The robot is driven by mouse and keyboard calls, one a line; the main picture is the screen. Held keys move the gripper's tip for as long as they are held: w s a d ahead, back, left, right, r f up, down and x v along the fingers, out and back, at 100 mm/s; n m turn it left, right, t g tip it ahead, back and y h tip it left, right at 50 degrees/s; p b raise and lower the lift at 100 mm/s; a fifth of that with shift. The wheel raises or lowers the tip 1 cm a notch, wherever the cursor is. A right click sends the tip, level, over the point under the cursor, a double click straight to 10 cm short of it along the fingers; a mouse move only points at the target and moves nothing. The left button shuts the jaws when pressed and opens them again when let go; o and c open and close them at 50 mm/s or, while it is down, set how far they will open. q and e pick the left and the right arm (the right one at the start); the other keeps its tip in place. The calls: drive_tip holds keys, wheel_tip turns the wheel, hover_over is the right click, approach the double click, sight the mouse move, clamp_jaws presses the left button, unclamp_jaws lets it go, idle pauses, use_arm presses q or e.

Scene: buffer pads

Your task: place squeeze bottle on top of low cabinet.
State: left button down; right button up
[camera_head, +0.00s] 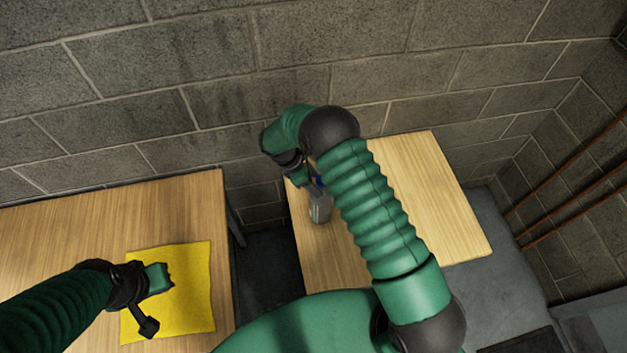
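My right gripper (312,180) is at the bottle's upper end, and my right arm hides part of both. I cannot tell whether its fingers are closed on the bottle, or whether the bottle's base touches the wood. My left gripper (160,300) is over a yellow cloth or pad (190,265); its finger opening is not clear.
A second wooden top (90,225) lies at the left, under the yellow pad. A dark gap (268,270) separates the two wooden tops. A grey block wall stands close behind. Reddish pipes (570,185) run along the right wall. The right cabinet's right half is clear.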

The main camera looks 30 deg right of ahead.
drive_tip(key=b+v, duration=0.3)
drive_tip(key=v, duration=0.9)
drive_tip(key=shift+b, duration=0.4)
